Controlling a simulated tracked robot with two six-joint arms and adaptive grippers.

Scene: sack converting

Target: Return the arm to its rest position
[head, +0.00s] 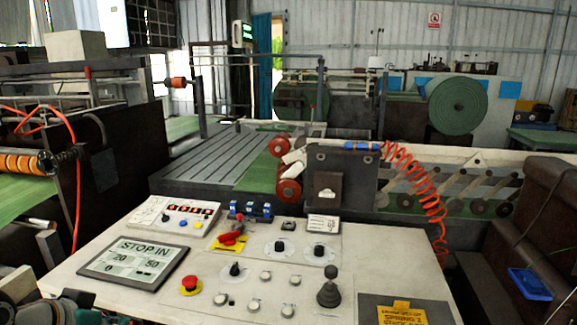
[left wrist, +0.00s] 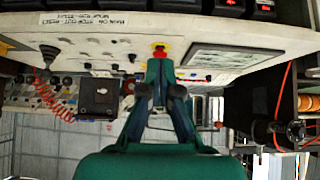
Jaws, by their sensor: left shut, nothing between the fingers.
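My left gripper (left wrist: 160,62) shows in the left wrist view, its two dark fingers together with nothing between them. The view is turned over, and the fingertips appear in front of the control desk, in line with a small red and yellow item (left wrist: 159,48); I cannot tell the gap. In the head view, parts of what looks like my left arm show at the lower left corner, and its fingers are not clear there. My right gripper is in neither view.
The pale control desk (head: 330,254) fills the front, with a screen (head: 133,263), a red stop button (head: 190,284), a black joystick (head: 329,289) and a red item on yellow (head: 231,236). An orange coiled hose (head: 417,184) hangs at right. A green roll (head: 457,106) stands behind.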

